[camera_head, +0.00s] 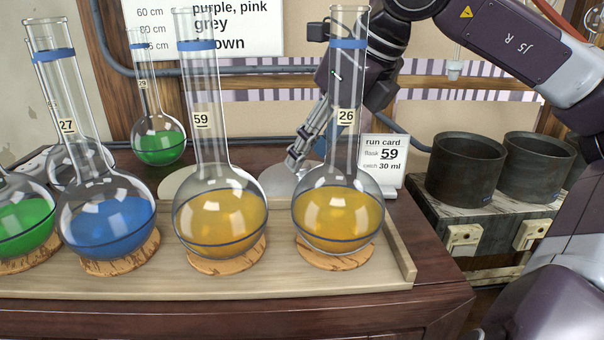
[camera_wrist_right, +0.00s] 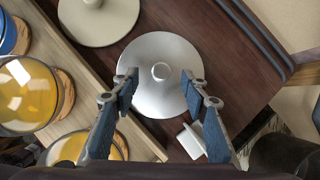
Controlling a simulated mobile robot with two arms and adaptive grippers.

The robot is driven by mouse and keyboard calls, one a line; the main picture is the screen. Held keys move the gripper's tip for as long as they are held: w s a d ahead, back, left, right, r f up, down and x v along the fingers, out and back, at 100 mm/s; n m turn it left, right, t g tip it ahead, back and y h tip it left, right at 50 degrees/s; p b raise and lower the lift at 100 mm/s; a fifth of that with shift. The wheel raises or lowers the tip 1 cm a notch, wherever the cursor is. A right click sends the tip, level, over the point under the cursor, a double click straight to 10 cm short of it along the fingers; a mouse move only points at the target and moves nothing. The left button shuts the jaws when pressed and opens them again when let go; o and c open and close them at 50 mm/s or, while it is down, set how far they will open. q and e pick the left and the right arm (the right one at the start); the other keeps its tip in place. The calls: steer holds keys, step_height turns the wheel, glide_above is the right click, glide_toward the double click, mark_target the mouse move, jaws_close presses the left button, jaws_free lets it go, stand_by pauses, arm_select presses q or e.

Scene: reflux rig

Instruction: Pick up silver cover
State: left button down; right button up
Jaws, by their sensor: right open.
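The silver cover (camera_head: 278,182) lies on the dark wooden bench behind the flask marked 26, which partly hides it in the head view. In the right wrist view the silver cover (camera_wrist_right: 160,48) is a round, shallow disc with a small knob at its middle. My right gripper (camera_head: 302,158) reaches down from behind flask 26 to just above the cover. In the right wrist view my right gripper (camera_wrist_right: 159,82) is open and empty, its two fingers on either side of the knob. I cannot tell whether they touch the cover. My left gripper is not in view.
A cream cover (camera_wrist_right: 98,22) lies beside the silver one. Flask 26 (camera_head: 338,222) and flask 59 (camera_head: 220,222), both yellow, stand on cork rings in a wooden tray (camera_head: 405,262). A run card (camera_head: 382,160) stands right of the silver cover. Dark pots (camera_head: 466,168) stand farther right.

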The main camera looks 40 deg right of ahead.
mark_target(306, 165)
steer(key=shift+d+x, duration=0.1)
steer(key=shift+x, duration=0.65)
steer(key=shift+d+x, duration=0.15)
steer(key=shift+x, duration=0.65)
steer(key=shift+a+r, duration=0.1)
steer(key=shift+a, duration=0.05)
steer(key=c, duration=1.1)
jaws_close()
step_height(306, 165, up, 20)
